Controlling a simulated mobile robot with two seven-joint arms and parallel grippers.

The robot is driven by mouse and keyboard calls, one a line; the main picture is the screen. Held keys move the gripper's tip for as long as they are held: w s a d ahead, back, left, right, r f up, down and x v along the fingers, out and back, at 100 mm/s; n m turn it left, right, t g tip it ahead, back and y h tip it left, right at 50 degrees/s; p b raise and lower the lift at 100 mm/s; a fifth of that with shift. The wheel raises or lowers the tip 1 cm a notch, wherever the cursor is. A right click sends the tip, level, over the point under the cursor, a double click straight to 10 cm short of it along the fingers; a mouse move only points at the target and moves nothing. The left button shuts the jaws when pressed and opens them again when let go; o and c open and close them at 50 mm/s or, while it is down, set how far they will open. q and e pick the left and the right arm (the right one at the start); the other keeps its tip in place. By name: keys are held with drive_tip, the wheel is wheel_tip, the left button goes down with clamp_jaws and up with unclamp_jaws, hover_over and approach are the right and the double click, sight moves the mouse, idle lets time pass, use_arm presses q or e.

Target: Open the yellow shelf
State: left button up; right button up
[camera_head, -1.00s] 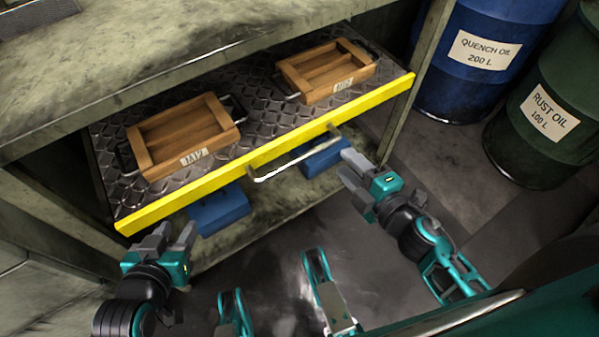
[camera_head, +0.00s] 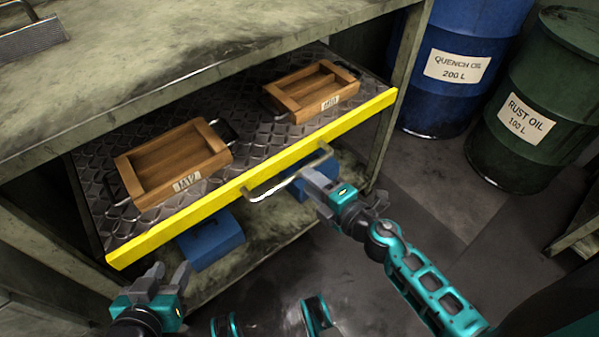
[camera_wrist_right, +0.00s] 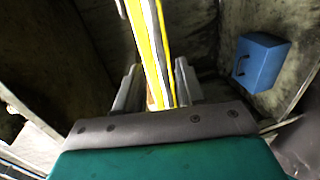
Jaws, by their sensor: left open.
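The yellow shelf (camera_head: 255,172) is a diamond-plate tray with a yellow front edge and a metal bar handle (camera_head: 285,176) at its middle. My right gripper (camera_head: 314,182) is beside the right part of the handle, just in front of the edge. In the right wrist view, the fingers of my right gripper (camera_wrist_right: 157,85) are apart, with the yellow edge (camera_wrist_right: 148,50) and a pale bar showing between them. Whether they touch the handle is not clear. My left gripper (camera_head: 163,275) is open and empty, below the shelf's left front corner.
Two wooden boxes, one left (camera_head: 172,160) and one right (camera_head: 311,90), stand on the shelf. Blue boxes (camera_head: 210,240) sit on the level below, one also in the wrist view (camera_wrist_right: 261,62). A blue drum (camera_head: 440,100) and a green drum (camera_head: 515,150) stand right. Floor between is clear.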

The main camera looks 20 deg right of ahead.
drive_tip(key=shift+x, duration=2.55)
drive_tip(key=shift+c, duration=0.4)
clamp_jaws()
